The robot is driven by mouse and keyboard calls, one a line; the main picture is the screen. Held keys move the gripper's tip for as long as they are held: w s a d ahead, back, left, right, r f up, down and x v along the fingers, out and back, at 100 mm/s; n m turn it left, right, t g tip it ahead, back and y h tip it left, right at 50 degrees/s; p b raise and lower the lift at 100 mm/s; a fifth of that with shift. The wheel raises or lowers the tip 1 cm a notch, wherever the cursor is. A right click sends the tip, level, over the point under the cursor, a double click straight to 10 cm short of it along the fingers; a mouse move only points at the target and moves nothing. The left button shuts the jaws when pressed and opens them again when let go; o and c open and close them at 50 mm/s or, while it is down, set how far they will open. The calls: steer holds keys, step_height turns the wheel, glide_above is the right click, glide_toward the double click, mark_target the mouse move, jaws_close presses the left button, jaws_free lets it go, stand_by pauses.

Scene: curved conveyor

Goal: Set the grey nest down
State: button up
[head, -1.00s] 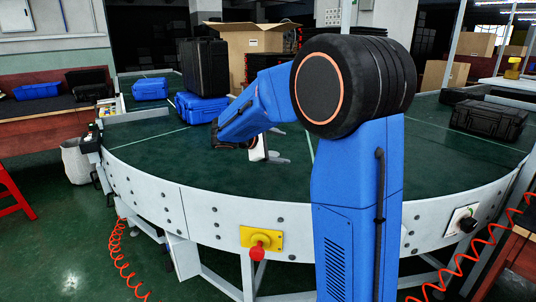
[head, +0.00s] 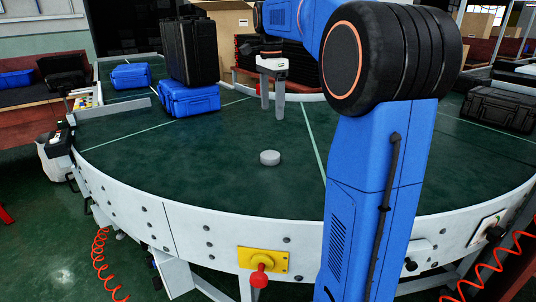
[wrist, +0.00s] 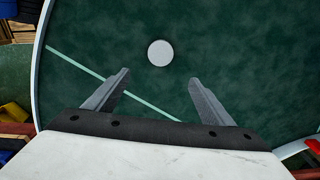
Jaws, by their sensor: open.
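The grey nest (head: 270,158) is a small round grey piece lying flat on the green conveyor surface (head: 190,160) in the head view. It also shows in the wrist view as a pale disc (wrist: 160,53), beyond the fingertips. My gripper (head: 272,112) is raised above the belt behind the nest, pointing down. Its two fingers are spread apart with nothing between them, and they do not touch the nest. It also shows open in the wrist view (wrist: 158,78).
A black case (head: 188,50) stands on a blue case (head: 189,98) at the belt's back left. Another blue case (head: 131,76) is farther left. A black case (head: 497,109) lies at right. A cardboard box (head: 228,25) stands behind. The belt around the nest is clear.

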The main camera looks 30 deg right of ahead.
glide_above(270, 154)
steer(key=f, duration=1.1)
steer(key=shift+w+d+f, duration=0.1)
steer(key=shift+d+f, duration=0.1)
steer(key=shift+f, duration=0.05)
steer(key=shift+a+f, duration=0.2)
steer(key=shift+f, duration=2.5)
steer(key=c, duration=1.3)
steer(key=r, duration=1)
steer(key=shift+s, duration=0.2)
